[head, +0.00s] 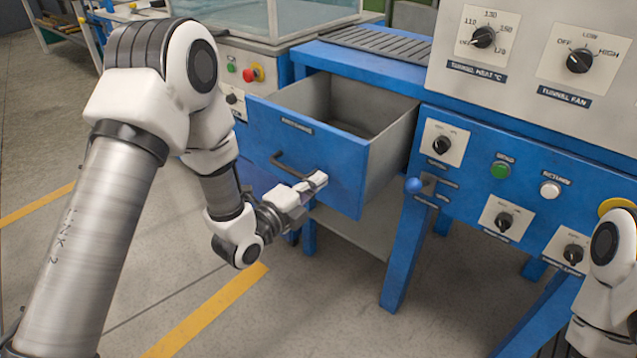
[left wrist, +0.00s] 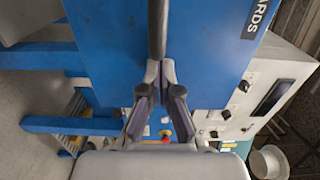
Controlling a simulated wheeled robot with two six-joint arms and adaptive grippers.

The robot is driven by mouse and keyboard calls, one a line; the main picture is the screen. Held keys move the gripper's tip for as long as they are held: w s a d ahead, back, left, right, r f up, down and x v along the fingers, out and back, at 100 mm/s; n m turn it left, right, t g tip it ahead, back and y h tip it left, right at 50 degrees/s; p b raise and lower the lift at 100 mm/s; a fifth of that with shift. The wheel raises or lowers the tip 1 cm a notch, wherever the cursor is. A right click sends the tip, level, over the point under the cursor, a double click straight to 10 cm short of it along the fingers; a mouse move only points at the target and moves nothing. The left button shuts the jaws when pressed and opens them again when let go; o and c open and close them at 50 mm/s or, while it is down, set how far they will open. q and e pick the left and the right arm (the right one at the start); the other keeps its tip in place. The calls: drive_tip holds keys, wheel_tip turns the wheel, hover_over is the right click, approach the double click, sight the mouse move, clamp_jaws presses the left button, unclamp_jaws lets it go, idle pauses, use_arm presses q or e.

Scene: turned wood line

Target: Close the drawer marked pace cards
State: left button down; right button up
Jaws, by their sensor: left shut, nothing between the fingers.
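The drawer (head: 345,165) with a blue front stands pulled open from the blue workbench, and its grey inside looks empty. Its label (head: 297,126) is too small to read in the head view; the left wrist view shows the letters "ARDS" on it (left wrist: 258,18). A dark bar handle (head: 288,166) is on the front, also seen in the left wrist view (left wrist: 157,30). My left gripper (head: 318,181) is shut and empty, its fingertips (left wrist: 160,72) close to the front at one end of the handle; contact is unclear. My right gripper is out of view.
Right of the drawer, a control panel carries a blue-knobbed lever (head: 413,185), a green button (head: 500,170), a white button (head: 549,189) and dials. A red stop button (head: 250,74) sits left behind. Bench legs (head: 400,255) stand below; the floor in front is clear.

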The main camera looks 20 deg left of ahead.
use_arm(q)
drive_tip(key=shift+w+d, duration=0.1)
drive_tip(key=shift+w, duration=0.3)
